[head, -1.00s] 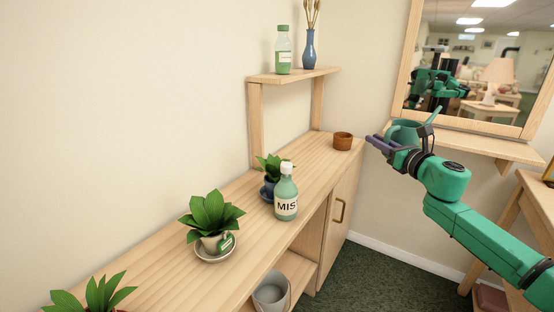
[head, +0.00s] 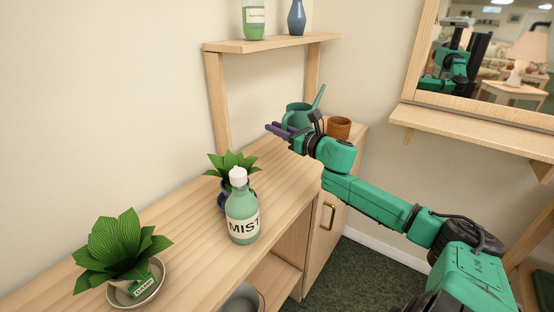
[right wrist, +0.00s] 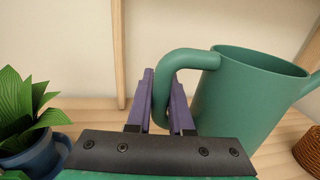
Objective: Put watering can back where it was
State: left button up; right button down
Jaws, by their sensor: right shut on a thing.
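The teal watering can (head: 297,114) is at the far end of the wooden cabinet, in front of the upright shelf frame, with its spout up to the right. In the right wrist view the can (right wrist: 245,95) looks upright, and its looped handle is between the purple fingers of my right gripper (right wrist: 162,100). The right gripper (head: 278,131) is shut on that handle. Its arm hides the can's base in the head view, so I cannot tell whether the can touches the cabinet top. My left gripper is not in view.
A brown pot (head: 339,127) stands just right of the can. The mist bottle (head: 243,212) and a potted plant (head: 222,170) stand nearer on the cabinet top (head: 190,225). Another plant (head: 120,245) is at front left. A raised shelf (head: 270,43) holds a green bottle and blue vase.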

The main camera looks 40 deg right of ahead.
notch_tip(320, 180, down, 10)
jog(key=shift+d+r+b, duration=0.15)
jog(key=shift+b, duration=0.15)
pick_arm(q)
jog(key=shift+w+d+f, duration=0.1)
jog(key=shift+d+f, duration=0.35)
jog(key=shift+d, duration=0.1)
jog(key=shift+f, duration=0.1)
pick_arm(e)
jog(key=c, duration=0.8)
grip_release()
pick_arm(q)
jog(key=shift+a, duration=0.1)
